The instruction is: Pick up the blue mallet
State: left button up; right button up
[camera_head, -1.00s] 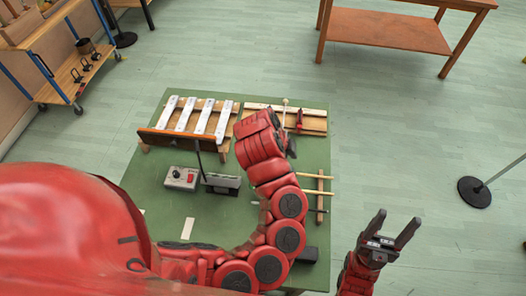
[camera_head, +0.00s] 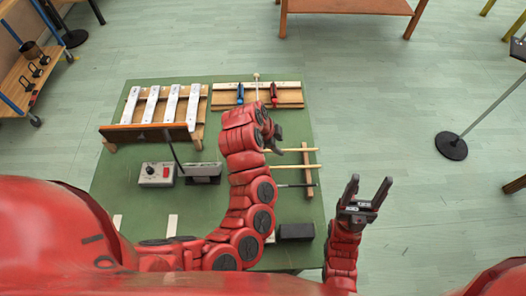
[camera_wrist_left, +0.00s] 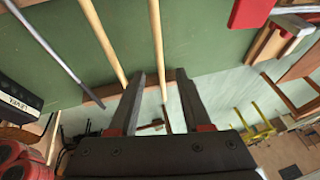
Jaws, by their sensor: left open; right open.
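My left gripper (camera_head: 280,141) is open and empty beside the rack of sticks. In the left wrist view its two fingers (camera_wrist_left: 158,75) point toward two wooden sticks. One wooden stick (camera_wrist_left: 157,40) runs through the gap between the fingers in the picture; I cannot tell the height between them. The other wooden stick (camera_wrist_left: 100,42) lies to its left, and a thin grey stick (camera_wrist_left: 45,42) is further left. No blue head shows on any stick; their left ends are hidden by my arm. A small blue piece (camera_head: 240,93) sits on the wooden board. My right gripper (camera_head: 369,188) is open and empty.
A stand base (camera_head: 451,146) is on the floor at right.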

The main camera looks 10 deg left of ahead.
aim_at(286, 150)
pick_arm(q)
jog(key=shift+d+f, duration=0.2)
jog(key=p+x, duration=0.1)
jog(key=x, duration=0.2)
jog(key=shift+d+r+p, duration=0.1)
jog(key=shift+d+p, duration=0.05)
jog(key=shift+p, duration=0.2)
jog(key=shift+x, duration=0.8)
jog(key=shift+w, duration=0.1)
jog(key=shift+c, duration=0.2)
grip_shut()
